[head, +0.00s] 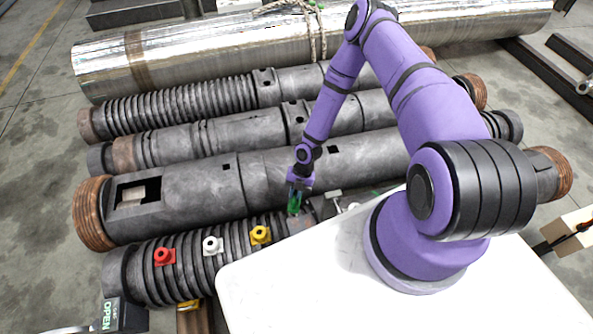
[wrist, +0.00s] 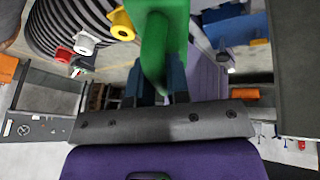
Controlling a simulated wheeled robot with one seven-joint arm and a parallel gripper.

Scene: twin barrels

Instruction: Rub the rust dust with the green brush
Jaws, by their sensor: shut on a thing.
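My gripper (head: 298,186) is shut on the green brush (head: 294,204), which hangs down from the fingers at the near ribbed barrel. In the wrist view the brush's green handle (wrist: 176,22) fills the upper middle, between the dark blue fingers of my gripper (wrist: 154,92). A faint reddish-brown patch (head: 303,223), perhaps the rust dust, shows on the near barrel just below and right of the brush. I cannot tell whether the bristles touch it. The brush's lower end is too small to make out.
Red (head: 164,257), white (head: 212,245) and yellow (head: 260,235) knobs stand on the near ribbed barrel (head: 135,275), left of the brush. A larger dark barrel (head: 200,190) lies just behind. More barrels and a shiny wrapped cylinder (head: 200,55) lie farther back.

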